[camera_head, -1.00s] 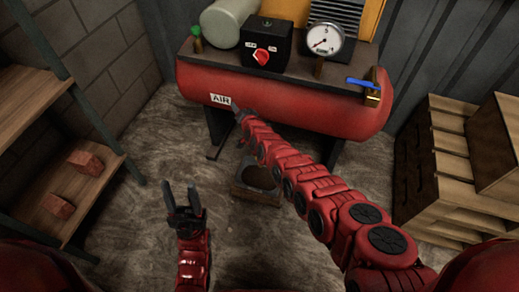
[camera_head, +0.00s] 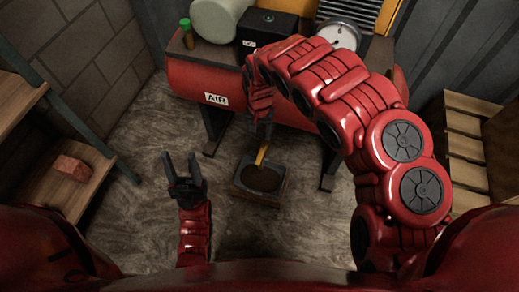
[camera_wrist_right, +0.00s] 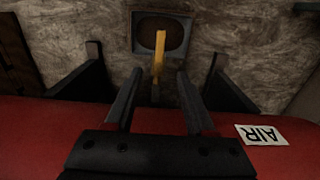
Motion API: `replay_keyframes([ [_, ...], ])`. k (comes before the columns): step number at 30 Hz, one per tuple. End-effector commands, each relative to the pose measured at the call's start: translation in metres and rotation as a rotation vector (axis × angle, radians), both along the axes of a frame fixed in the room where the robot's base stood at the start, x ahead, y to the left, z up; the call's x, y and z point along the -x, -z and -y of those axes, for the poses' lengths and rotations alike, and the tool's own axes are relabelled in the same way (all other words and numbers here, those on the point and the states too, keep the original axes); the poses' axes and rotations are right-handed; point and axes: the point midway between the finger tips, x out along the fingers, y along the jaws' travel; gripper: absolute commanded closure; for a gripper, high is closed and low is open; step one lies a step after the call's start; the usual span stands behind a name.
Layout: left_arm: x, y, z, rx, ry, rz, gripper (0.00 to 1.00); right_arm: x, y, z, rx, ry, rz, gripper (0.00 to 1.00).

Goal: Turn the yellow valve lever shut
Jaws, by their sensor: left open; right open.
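The yellow valve lever (camera_head: 262,152) hangs below the red tank, in front of a dark square tray on the floor. It also shows in the right wrist view (camera_wrist_right: 159,48), at top centre. My right gripper (camera_head: 265,132) points downward just above the lever in the head view. In the right wrist view my right gripper (camera_wrist_right: 159,78) is open, with the lever's lower end between or just beyond its fingertips; contact cannot be told. The valve body is hidden. My left gripper (camera_head: 181,163) is open and empty, away from the lever at lower left.
The red air tank (camera_head: 200,82) spans the back on dark legs. The dark tray (camera_head: 262,178) sits on the floor beneath it. A shelf with a brick (camera_head: 71,168) stands at left, wooden crates (camera_head: 466,148) at right. My right arm covers much of the tank.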

Motion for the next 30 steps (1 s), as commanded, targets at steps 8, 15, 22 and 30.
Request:
replay_keyframes([
  [8, 0.0, 0.025, 0.0, 0.0, 0.0, 0.0, 0.5, 0.002, 0.071, -0.001, -0.004, 0.0, -0.004, 0.45],
  [15, 0.0, 0.041, 0.0, 0.0, 0.0, 0.001, 0.5, 0.002, 0.124, -0.001, -0.003, -0.001, -0.004, 0.45],
  [22, 0.0, 0.05, 0.0, 0.0, 0.0, 0.0, 0.5, 0.001, 0.153, -0.001, -0.003, 0.001, -0.001, 0.45],
  [30, 0.0, 0.051, 0.0, 0.0, 0.0, 0.0, 0.5, -0.001, 0.158, 0.0, -0.003, 0.001, 0.003, 0.45],
])
